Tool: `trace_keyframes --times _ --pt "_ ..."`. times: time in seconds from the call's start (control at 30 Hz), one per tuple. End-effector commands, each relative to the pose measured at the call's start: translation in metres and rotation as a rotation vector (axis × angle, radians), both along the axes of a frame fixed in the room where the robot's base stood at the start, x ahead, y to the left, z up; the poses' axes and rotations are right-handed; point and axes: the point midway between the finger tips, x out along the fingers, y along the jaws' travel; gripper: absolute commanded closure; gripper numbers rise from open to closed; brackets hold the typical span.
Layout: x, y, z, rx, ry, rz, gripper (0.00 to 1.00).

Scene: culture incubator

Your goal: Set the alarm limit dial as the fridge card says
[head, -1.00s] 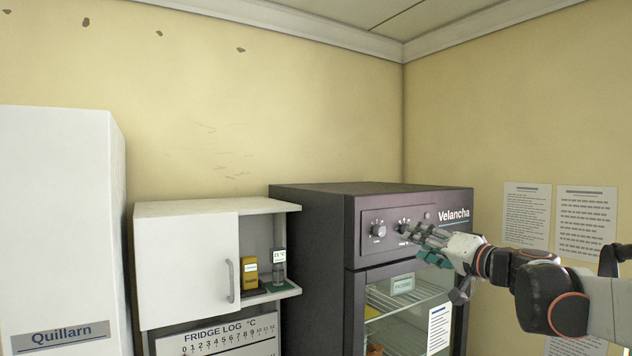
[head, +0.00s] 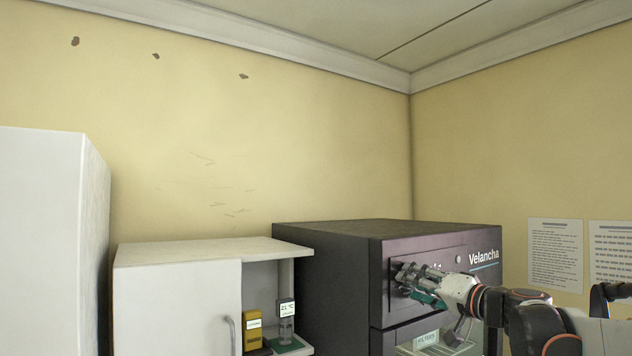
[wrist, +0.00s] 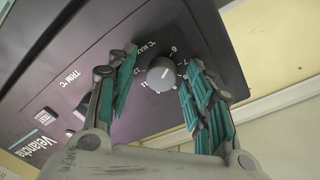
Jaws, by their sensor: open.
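The dark Velancha incubator (head: 335,285) stands at the right of the head view, with a control panel on its upper front. In the wrist view a round grey dial (wrist: 160,78), marked "°C MAX", has a ring of numbers. Its exact setting is too small to read surely. My gripper (wrist: 157,71) is open, with its green-padded fingers on either side of the dial. I cannot tell whether they touch it. In the head view my gripper (head: 408,280) is at the panel and hides this dial. No fridge card is readable in either current view.
A white cabinet (head: 175,305) with a yellow box (head: 252,330) stands left of the incubator. Printed sheets (head: 555,255) hang on the right wall.

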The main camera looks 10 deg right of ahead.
Motion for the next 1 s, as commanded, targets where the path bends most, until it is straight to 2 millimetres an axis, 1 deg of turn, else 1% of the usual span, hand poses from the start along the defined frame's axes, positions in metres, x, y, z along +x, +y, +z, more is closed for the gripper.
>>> trace_keyframes --times 0.17,0.27,0.3,0.37,0.4,0.6,0.77,1.0 --pt "0.0 -0.0005 0.0002 0.0 0.0 -0.001 0.53" --pt "-0.0002 -0.0001 0.0002 0.0 -0.001 -0.001 0.73" --pt "-0.0003 -0.0001 0.0001 0.0 -0.001 -0.001 0.82" --pt "-0.0003 0.0001 0.0001 0.0 0.0 0.0 0.96" --pt "-0.0004 0.0 0.0001 0.0 0.0 0.0 0.98" --pt "-0.0007 0.0003 -0.0001 0.005 0.002 -0.001 0.98" --pt "-0.0008 0.0003 -0.0003 0.041 0.015 -0.001 0.98" --pt "-0.001 0.0003 -0.0005 0.175 0.065 -0.001 0.98"
